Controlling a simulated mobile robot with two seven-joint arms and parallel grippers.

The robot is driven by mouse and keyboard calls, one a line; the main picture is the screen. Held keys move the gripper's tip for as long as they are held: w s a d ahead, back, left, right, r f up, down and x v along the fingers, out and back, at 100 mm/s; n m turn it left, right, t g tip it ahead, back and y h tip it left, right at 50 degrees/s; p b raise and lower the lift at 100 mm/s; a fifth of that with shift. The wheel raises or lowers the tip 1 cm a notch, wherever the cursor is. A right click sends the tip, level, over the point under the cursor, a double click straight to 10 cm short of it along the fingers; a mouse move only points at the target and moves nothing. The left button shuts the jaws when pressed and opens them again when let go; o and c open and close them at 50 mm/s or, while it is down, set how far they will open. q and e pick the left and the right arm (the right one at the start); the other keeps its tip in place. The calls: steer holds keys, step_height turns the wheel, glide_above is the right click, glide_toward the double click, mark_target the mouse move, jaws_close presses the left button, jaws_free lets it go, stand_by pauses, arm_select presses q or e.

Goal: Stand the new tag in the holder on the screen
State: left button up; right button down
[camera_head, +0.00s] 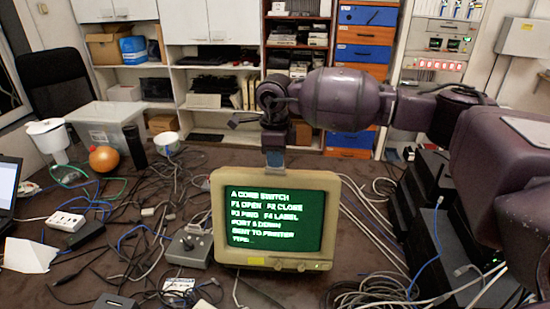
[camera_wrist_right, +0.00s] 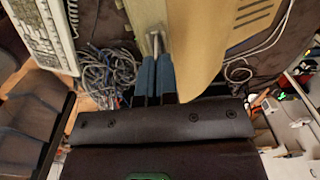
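The holder cannot be told apart from the fingers and the piece, and contact with the monitor is unclear. My left gripper is not in view.
A grey control box (camera_head: 188,247) with a knob stands left of the monitor. Tangled cables (camera_head: 120,235) cover the left of the table. Black stacked devices (camera_head: 425,205) stand at the right. An orange ball (camera_head: 103,159) and a clear bin (camera_head: 105,122) are at the back left.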

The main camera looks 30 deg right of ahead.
stand_by(0.4)
steer(key=c, duration=1.3)
jaws_free()
step_height(320, 180, up, 11)
steer(key=shift+f, duration=0.1)
